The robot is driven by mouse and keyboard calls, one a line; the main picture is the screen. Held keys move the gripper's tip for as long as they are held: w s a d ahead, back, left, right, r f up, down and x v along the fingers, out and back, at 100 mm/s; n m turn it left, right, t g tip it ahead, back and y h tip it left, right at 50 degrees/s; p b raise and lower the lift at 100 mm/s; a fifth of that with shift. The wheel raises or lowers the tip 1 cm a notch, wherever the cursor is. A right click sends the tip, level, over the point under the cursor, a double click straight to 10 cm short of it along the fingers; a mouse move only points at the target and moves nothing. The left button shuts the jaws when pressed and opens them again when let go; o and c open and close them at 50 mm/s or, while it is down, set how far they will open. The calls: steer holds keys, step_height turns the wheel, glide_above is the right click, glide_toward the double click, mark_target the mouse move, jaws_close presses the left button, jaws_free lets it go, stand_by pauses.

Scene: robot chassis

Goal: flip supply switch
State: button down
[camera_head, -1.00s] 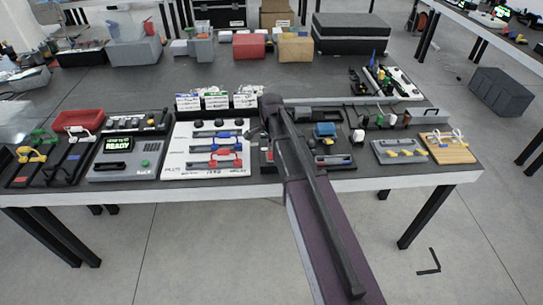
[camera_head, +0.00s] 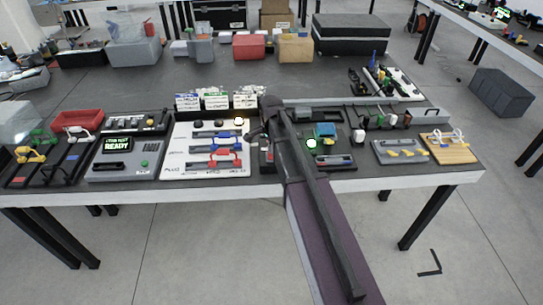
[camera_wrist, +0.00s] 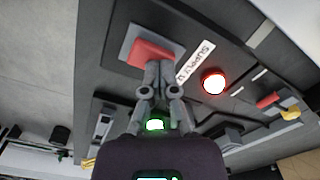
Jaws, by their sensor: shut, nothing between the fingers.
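The supply switch (camera_wrist: 152,52) is a red rocker on a raised grey base in the wrist view. A white label (camera_wrist: 195,62) reading "SUPPLY" lies beside it. My gripper (camera_wrist: 156,68) is shut and empty, with its fingertips at the rocker's near edge; they appear to touch it. The fingers cover part of the rocker. A red lamp (camera_wrist: 213,82) glows beside the label, and a green light (camera_wrist: 155,124) glows behind the fingers. In the head view my arm hides the switch.
In the head view, a white panel (camera_head: 175,160) with coloured handles stands left of my arm, carrying a lit warm lamp (camera_head: 239,121). A lit green-white lamp (camera_head: 311,143) shows just right of my arm. A grey box with a "READY" screen (camera_head: 117,144) is further left.

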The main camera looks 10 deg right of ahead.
steer(key=shift+r+p, duration=3.5)
steer(key=shift+p, duration=0.05)
steer(key=shift+s, duration=0.1)
steer(key=s+n, duration=1.3)
steer(key=s, duration=0.6)
steer(key=shift+d+n, duration=0.15)
steer(key=shift+n, duration=0.15)
